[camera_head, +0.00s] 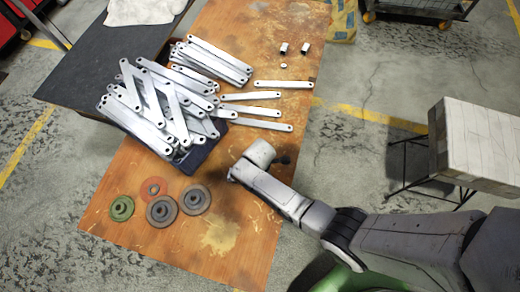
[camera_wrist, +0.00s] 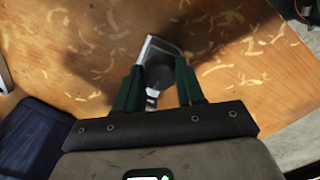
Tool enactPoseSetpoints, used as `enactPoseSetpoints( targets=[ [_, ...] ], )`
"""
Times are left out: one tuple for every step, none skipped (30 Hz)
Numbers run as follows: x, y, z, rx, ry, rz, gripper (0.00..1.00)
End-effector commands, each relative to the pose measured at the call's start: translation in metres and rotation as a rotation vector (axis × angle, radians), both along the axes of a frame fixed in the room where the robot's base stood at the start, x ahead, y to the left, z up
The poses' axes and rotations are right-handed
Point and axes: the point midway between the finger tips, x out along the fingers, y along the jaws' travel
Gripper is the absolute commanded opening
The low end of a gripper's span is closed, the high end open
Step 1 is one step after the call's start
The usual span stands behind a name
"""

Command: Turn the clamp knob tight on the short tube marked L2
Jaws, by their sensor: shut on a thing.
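In the wrist view my gripper (camera_wrist: 159,66) has its two green fingers on either side of a dark round knob (camera_wrist: 160,76) and is shut on it. A pale metal frame (camera_wrist: 150,50) shows behind the knob, and a small silver piece (camera_wrist: 152,101) shows below it. I cannot read any L2 mark, and the tube under the knob is mostly hidden. In the head view my arm covers this spot. Two short metal tube-like pieces (camera_head: 284,48) (camera_head: 305,48) stand at the far end of the wooden table.
The wooden table (camera_head: 255,235) carries a dark crate (camera_head: 200,155) heaped with galvanized brackets (camera_head: 150,95). Several loose brackets (camera_head: 250,96) lie beside it. Several grinding discs (camera_head: 162,211) lie at the near left. A pale box (camera_head: 475,145) stands on a stand at the right.

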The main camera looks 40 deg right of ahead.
Motion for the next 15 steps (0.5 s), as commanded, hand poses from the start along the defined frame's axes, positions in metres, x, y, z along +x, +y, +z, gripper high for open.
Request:
enactPoseSetpoints(
  targets=[
    [-0.0002, 0.0, 0.0001, 0.0, 0.001, -0.014, 0.08],
    [-0.0003, 0.0001, 0.0001, 0.0, 0.001, -0.03, 0.08],
    [-0.0003, 0.0001, 0.0002, 0.0, 0.001, -0.064, 0.08],
    [-0.0003, 0.0002, 0.0003, 0.0, 0.001, -0.097, 0.08],
    [-0.0003, 0.0002, 0.0004, 0.0, 0.001, -0.134, 0.08],
    [-0.0003, 0.0002, 0.0004, 0.0, 0.001, -0.187, 0.08],
    [-0.0002, 0.0001, 0.0004, 0.0, 0.001, -0.225, 0.08],
    [-0.0002, 0.0001, 0.0004, 0.0, 0.0, -0.264, 0.08],
    [-0.0001, 0.0, 0.0004, 0.0, 0.0, -0.316, 0.08],
    [-0.0001, 0.0, 0.0004, 0.0, 0.0, -0.354, 0.08],
    [0.0, 0.0, 0.0004, 0.0, 0.0, -0.393, 0.08],
    [0.0, 0.0, 0.0004, 0.0, 0.0, -0.443, 0.08],
    [0.0, 0.0, 0.0004, 0.0, 0.0, -0.481, 0.08],
    [0.0, 0.0001, 0.0004, 0.0, 0.0, -0.52, 0.08],
    [0.0, 0.0001, 0.0004, 0.0, 0.0, -0.57, 0.08]
  ],
)
